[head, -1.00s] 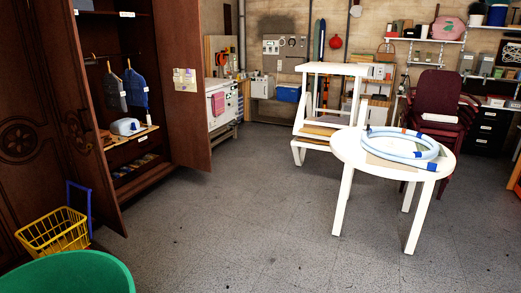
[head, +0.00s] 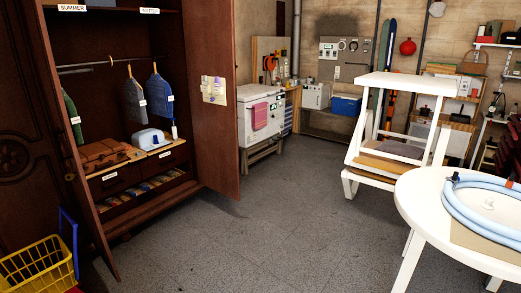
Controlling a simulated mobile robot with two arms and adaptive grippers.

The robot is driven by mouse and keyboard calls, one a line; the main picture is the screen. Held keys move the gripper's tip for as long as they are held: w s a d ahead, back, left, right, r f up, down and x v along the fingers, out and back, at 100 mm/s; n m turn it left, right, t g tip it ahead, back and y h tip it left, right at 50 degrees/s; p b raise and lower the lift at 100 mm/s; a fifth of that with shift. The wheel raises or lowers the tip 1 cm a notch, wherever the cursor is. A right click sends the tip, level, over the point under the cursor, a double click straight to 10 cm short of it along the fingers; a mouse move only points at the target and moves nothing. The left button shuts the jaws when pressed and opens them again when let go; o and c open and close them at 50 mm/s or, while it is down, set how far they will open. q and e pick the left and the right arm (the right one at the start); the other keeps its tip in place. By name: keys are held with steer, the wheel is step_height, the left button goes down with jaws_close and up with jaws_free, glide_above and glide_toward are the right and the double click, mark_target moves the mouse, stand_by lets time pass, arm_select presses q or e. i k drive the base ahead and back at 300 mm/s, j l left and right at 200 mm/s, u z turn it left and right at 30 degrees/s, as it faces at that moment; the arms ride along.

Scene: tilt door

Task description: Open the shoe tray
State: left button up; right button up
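The wardrobe (head: 150,30) stands open at the left. Low in it, a slanted row of small coloured items, apparently the shoe tray (head: 152,190), lies below two labelled drawers (head: 118,182). The items are too small to identify. The wardrobe's right door (head: 212,120) is swung out, and its left door (head: 75,150) is also open at an angle. Neither of my grippers is in view.
A yellow basket (head: 38,268) with a blue handle stands at the lower left, near the left door. A round white table (head: 425,195) stands at the right. The grey floor (head: 240,250) before the wardrobe is clear.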

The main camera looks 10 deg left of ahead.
mark_target(139, 192)
steer(key=i+j+u, duration=0.25)
steer(key=i+u, duration=0.25)
steer(key=i, duration=0.65)
steer(key=i+l+u, duration=0.25)
steer(key=i+u, duration=0.25)
steer(key=i, duration=0.6)
